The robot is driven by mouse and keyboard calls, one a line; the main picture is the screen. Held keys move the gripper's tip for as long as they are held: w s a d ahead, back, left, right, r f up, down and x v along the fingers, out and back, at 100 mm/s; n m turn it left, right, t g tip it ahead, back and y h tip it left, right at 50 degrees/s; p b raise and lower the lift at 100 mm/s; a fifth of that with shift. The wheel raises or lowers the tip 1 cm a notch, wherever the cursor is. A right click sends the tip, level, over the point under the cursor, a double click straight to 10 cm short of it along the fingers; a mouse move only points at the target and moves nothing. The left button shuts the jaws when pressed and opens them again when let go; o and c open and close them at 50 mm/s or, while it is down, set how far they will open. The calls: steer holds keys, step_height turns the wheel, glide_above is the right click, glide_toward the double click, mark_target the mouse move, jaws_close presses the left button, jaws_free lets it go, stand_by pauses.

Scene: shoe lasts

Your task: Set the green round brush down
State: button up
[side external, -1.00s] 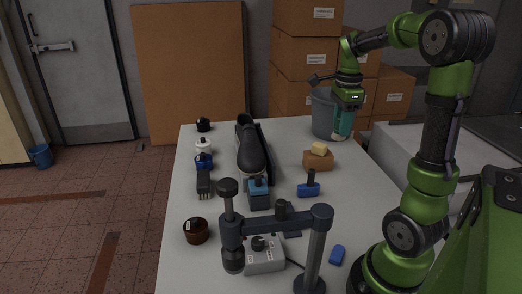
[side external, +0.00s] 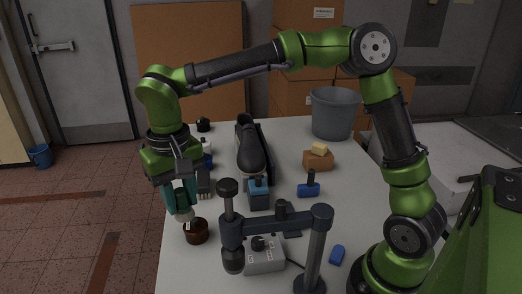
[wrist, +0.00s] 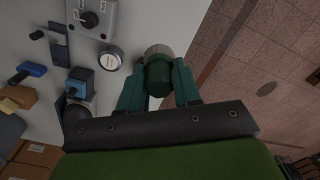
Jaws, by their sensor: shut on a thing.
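My gripper (side external: 180,197) is over the left edge of the table in the side view, pointing down. It is shut on the green round brush (wrist: 158,74), whose green body sits between the two teal fingers in the wrist view. The brush's pale round end points away from the gripper. In the side view this pale end (side external: 185,217) shows just below the fingertips, near the upper left of the brown jar (side external: 196,233). Whether it touches the jar or table cannot be told. The fingers hide most of the brush in the side view.
The jar's round labelled top (wrist: 110,58) lies beside the brush in the wrist view. A dark stand (side external: 275,222) with a grey control box (side external: 264,261) is to the right. A black shoe (side external: 250,150) and grey bucket (side external: 334,113) are farther back. The front left tabletop is clear.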

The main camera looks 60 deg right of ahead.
steer(key=s+a+r+n, duration=0.2)
steer(key=s+a+n, duration=0.1)
steer(key=a, duration=0.3)
step_height(320, 180, down, 17)
steer(key=shift+w+r, duration=0.1)
steer(key=shift+r, duration=0.1)
steer(key=shift+f, duration=2.3)
steer(key=shift+f, duration=0.1)
steer(key=o, duration=1)
steer(key=shift+o, duration=0.2)
step_height(320, 180, up, 12)
